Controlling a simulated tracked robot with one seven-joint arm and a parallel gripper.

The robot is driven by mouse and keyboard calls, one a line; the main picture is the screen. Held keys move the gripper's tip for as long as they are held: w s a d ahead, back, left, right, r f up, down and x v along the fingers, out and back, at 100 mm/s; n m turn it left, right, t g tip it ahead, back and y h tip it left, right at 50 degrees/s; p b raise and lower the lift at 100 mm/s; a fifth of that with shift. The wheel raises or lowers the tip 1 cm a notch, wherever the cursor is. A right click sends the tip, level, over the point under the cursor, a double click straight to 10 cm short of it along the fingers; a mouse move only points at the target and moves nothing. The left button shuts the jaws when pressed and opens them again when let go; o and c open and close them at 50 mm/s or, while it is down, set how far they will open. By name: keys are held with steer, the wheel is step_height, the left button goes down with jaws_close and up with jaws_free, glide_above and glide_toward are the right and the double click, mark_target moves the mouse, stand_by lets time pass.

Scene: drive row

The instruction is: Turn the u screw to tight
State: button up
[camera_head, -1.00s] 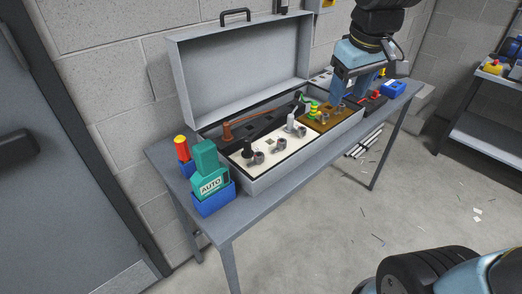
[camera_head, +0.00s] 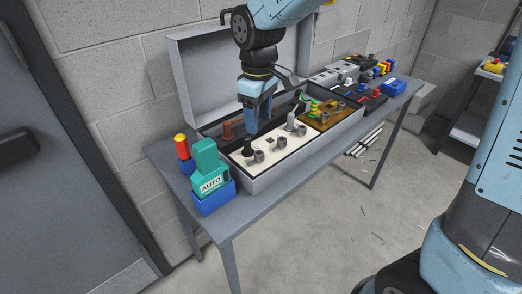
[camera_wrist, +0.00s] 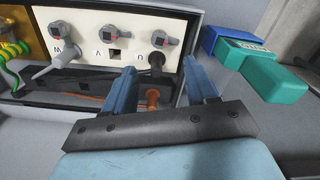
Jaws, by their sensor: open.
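The white terminal panel (camera_wrist: 85,40) has three grey screws with reddish marks on top; in the wrist view its letters appear upside down. The u screw (camera_wrist: 160,38) is the rightmost there, above the inverted u; it also shows as the leftmost screw in the head view (camera_head: 259,156). A black plug-like end (camera_wrist: 156,62) sits beside the u, near the panel edge. My gripper (camera_wrist: 159,70) is open and empty. Its fingers point down over the case, appearing on either side of the black end, with the u screw beyond the tips. In the head view my gripper (camera_head: 258,122) hangs just behind the panel.
The open grey case (camera_head: 272,178) stands on a table, its lid raised behind my arm. A teal AUTO tool (camera_head: 207,168) in a blue holder and a red-yellow tool (camera_head: 182,147) stand left. An orange cable end (camera_wrist: 152,98) lies in the back trough.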

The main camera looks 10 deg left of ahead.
mark_target(258, 155)
step_height(258, 155, down, 11)
steer(key=shift+f, duration=0.1)
stand_by(0.3)
steer(key=c, duration=0.9)
steer(key=shift+d, duration=0.25)
steer(key=shift+c, duration=0.5)
steer(key=shift+a, duration=0.4)
steer(key=o, duration=1)
steer(key=shift+d, duration=0.1)
